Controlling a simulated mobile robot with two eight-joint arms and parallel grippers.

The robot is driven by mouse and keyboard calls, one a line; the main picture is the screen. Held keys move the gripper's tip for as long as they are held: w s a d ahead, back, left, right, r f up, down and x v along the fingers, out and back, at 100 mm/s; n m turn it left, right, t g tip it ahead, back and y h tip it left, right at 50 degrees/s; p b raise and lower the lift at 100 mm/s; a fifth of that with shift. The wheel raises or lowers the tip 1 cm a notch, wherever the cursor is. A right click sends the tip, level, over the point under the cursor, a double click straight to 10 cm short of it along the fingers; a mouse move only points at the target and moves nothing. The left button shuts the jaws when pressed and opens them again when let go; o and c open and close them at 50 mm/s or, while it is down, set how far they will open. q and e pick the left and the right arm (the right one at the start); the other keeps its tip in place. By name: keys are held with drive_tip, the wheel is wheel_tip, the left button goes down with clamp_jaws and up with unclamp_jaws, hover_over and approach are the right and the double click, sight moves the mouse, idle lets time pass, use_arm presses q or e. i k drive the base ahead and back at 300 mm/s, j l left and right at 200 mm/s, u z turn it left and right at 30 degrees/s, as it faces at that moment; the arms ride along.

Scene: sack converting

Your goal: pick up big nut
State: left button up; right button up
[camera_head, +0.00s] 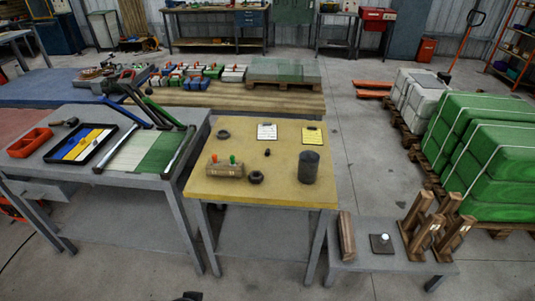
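A dark, thick ring-shaped piece that looks like the big nut (256,177) lies on the yellow-topped table (215,187), near its front edge. A second dark ring (223,134) lies flat toward the back left of the same table. A much smaller dark piece (267,152) lies between them. The pieces are too small in view to make out threads or flat sides. Neither of my grippers shows clearly in the head view, and nothing touches the nut.
A grey bench (180,180) adjoins on the left; a low grey table (350,258) stands front right.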

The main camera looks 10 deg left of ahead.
sight(254, 173)
drive_tip(key=i+l, duration=0.15)
drive_tip(key=i, duration=1)
drive_tip(key=j+u, duration=0.05)
